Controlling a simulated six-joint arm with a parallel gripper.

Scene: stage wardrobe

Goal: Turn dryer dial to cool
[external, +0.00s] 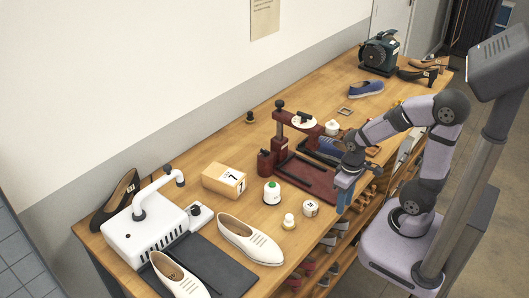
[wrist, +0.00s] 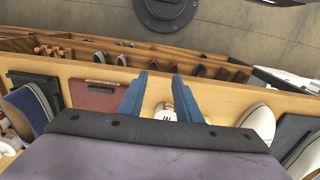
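The white dryer (external: 145,232) stands at the near left end of the bench, with a bent white pipe (external: 158,190) rising from it. A small grey and white part (external: 199,215) at its right end may be the dial; its setting is too small to read. My gripper (external: 343,203) is at the bench's front edge, well to the right of the dryer and touching nothing that I can make out. In the wrist view its two blue fingers (wrist: 160,85) are spread with nothing held between them. I cannot make out the dryer in the wrist view.
White shoes (external: 250,240) and a dark mat (external: 215,265) lie in front of the dryer. Shelves of shoes (wrist: 125,60) sit below the bench edge.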

